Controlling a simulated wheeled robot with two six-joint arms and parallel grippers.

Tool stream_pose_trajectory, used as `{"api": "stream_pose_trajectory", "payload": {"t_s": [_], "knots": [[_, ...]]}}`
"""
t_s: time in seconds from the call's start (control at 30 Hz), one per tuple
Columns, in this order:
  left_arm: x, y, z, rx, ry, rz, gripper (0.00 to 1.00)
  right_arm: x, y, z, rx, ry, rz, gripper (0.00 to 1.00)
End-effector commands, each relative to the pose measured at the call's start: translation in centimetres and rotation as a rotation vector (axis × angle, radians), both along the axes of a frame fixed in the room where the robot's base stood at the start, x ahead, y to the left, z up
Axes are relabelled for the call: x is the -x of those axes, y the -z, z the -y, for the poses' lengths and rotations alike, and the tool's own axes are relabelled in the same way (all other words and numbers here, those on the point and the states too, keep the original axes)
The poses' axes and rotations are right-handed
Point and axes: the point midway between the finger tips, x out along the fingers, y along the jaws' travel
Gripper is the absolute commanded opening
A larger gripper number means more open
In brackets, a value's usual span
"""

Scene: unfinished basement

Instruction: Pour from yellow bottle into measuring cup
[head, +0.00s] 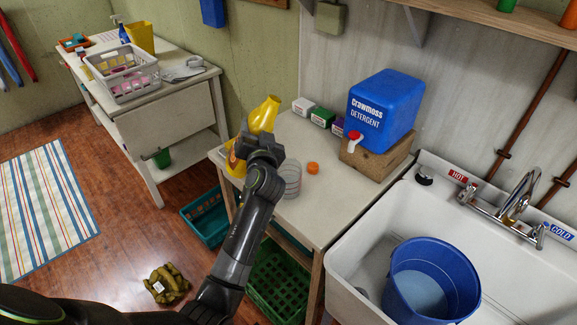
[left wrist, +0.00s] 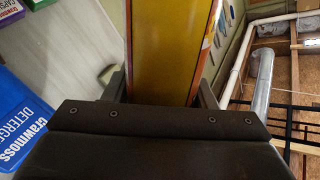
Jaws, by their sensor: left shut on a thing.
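The yellow bottle (head: 263,115) is in my left gripper (head: 261,143) above the left end of the wooden worktable. The gripper hides its middle; more yellow with an orange label shows at lower left of the gripper. The bottle looks tilted, its upper end leaning right. In the left wrist view the bottle (left wrist: 171,50) fills the space between the fingers (left wrist: 162,88). The clear measuring cup (head: 292,180) stands on the worktable just right of my gripper, partly hidden by the arm. I cannot see liquid in it. My right gripper is out of view.
An orange cap (head: 313,168) lies right of the cup. A blue detergent container (head: 384,108) sits on a wooden block (head: 372,160), with small boxes (head: 322,117) beside it. A sink (head: 500,270) with a blue bucket (head: 428,283) is at right. Crates stand below the worktable.

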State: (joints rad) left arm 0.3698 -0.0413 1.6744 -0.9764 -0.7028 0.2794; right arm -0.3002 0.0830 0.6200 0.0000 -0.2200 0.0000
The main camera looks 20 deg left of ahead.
Motion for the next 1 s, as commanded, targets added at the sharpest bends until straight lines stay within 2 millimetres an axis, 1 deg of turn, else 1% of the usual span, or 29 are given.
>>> {"api": "stream_pose_trajectory", "payload": {"t_s": [0.03,0.5,1.0], "knots": [[0.1,-0.2,-0.2,-0.018,0.0,-0.004,0.07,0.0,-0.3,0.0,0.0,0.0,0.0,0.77],[0.6,0.5,-1.2,-0.128,0.0,-0.059,0.07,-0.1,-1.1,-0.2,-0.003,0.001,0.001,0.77],[0.9,1.4,-2.0,-0.24,0.0,-0.115,0.07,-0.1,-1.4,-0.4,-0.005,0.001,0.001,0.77]]}}
